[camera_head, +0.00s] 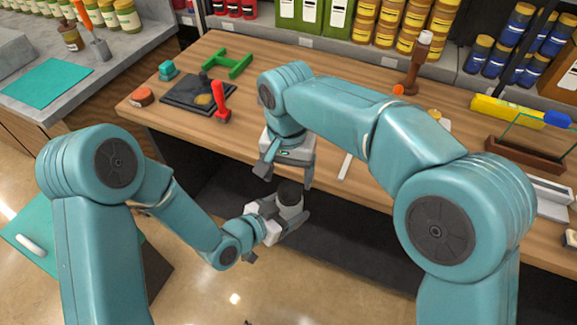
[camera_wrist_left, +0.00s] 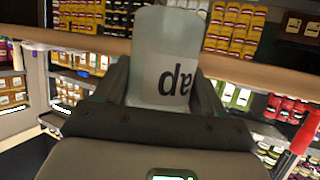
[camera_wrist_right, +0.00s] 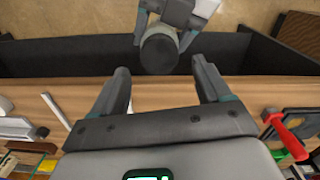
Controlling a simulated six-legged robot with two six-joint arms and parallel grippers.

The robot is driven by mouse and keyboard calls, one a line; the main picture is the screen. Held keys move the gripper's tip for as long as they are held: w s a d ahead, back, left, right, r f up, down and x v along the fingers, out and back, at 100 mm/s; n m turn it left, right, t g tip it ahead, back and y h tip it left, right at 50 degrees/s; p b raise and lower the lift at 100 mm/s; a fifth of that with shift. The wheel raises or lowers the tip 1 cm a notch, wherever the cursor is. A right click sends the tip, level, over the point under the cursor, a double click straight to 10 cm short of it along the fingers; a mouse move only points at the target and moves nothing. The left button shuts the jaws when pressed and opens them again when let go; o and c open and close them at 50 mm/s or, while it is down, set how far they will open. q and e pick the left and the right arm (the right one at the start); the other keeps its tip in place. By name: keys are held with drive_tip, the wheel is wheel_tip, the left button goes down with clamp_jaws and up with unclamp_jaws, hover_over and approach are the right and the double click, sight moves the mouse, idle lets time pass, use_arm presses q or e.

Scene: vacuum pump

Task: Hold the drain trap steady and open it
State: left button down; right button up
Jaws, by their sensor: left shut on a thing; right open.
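The drain trap is a grey, slightly see-through cup (camera_head: 291,210) with a dark round cap (camera_head: 290,190) on top. My left gripper (camera_head: 283,219) is shut on the cup's body and holds it in the air in front of the table. The left wrist view shows the labelled grey cup (camera_wrist_left: 165,65) between both fingers. My right gripper (camera_head: 287,175) is open and points down, just above the cap. In the right wrist view, the cap (camera_wrist_right: 158,51) lies beyond the open fingertips, roughly between them and apart from them.
The wooden table (camera_head: 340,140) lies behind the grippers, with a dark open space below its front edge. A red-handled tool (camera_head: 221,102), a black plate (camera_head: 185,93) and a green frame (camera_head: 228,64) lie on its left part. A yellow bar (camera_head: 508,108) lies at right.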

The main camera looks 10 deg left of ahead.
sight(290, 190)
drive_tip(key=m, duration=0.2)
drive_tip(key=r+m, duration=0.1)
drive_tip(key=m, duration=0.1)
drive_tip(key=shift+d+r, duration=0.1)
drive_tip(key=shift+d, duration=0.05)
drive_tip(key=shift+r+m, duration=0.65)
drive_tip(key=shift+m, duration=0.55)
wheel_tip(290, 190, down, 8)
drive_tip(key=shift+r, duration=0.25)
